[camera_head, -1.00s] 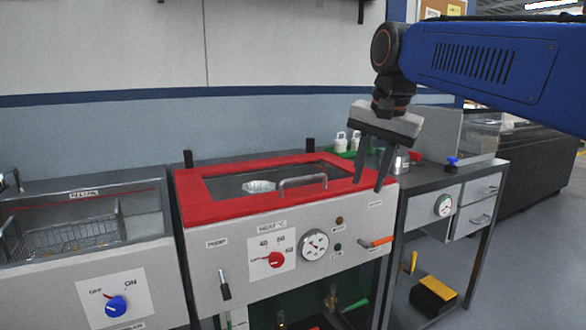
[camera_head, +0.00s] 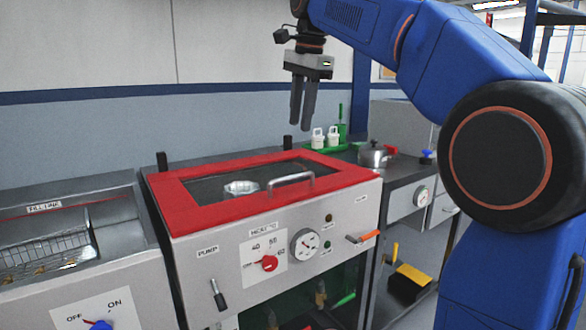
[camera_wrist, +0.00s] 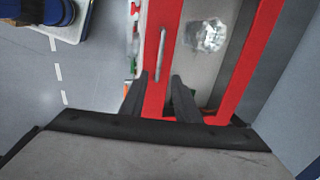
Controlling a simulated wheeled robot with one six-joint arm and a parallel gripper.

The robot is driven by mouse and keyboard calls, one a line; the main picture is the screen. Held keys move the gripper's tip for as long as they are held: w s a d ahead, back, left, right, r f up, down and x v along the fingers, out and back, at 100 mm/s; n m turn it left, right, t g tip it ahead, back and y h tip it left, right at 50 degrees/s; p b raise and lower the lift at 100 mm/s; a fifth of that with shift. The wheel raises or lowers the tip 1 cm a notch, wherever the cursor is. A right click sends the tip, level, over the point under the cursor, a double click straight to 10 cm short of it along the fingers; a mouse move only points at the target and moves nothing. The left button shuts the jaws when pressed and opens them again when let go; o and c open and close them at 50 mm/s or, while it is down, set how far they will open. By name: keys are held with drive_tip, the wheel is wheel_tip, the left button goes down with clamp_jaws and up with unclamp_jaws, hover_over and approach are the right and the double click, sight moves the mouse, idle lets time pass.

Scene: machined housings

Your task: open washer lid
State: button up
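The washer is a grey cabinet with a red-framed lid (camera_head: 210,207) that lies shut, with a clear window and a metal bar handle (camera_head: 291,184) near its front edge. A silvery part (camera_head: 241,188) shows through the window. In the wrist view the lid (camera_wrist: 250,62) and handle (camera_wrist: 161,52) lie beyond my open fingers (camera_wrist: 160,85), with clear space between fingers and handle.
The washer front carries a red heat knob (camera_head: 269,264), a gauge (camera_head: 305,245) and an orange-handled lever (camera_head: 362,237). A sink with a wire basket (camera_head: 45,255) is at left.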

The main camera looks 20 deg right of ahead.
sight(294, 176)
drive_tip(key=w+f, duration=0.1)
drive_tip(key=f, duration=0.8)
drive_tip(key=w+f, duration=0.1)
drive_tip(key=f, duration=0.4)
drive_tip(key=shift+w+a, duration=0.3)
drive_tip(key=shift+a, duration=0.1)
clamp_jaws()
